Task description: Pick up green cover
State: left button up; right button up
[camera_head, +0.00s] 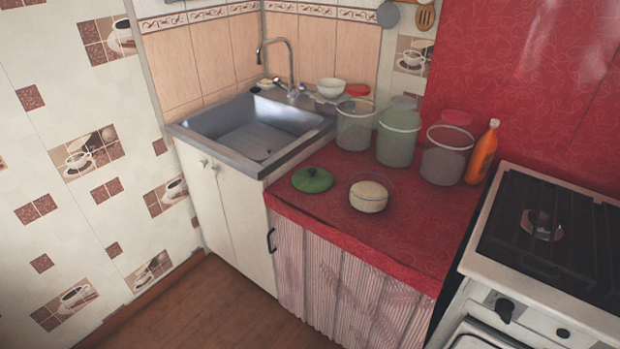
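A round green cover (312,180) with a dark knob on top lies flat on the red counter (325,222), near the counter's left edge beside the sink. It is in full view and nothing rests on it. Neither of my grippers shows in the head view.
A cream pot (368,197) stands right of the cover. Several jars, including a green one (397,140), stand behind, with an orange bottle (482,152). The metal sink (250,135) is at the left, the stove (550,240) at the right. The counter's front strip is clear.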

aim_at(311, 180)
jog(key=i+l+u, duration=0.25)
jog(key=u, duration=0.2)
jog(key=i+l+u, duration=0.45)
jog(key=k+j, duration=0.05)
jog(key=k, duration=0.05)
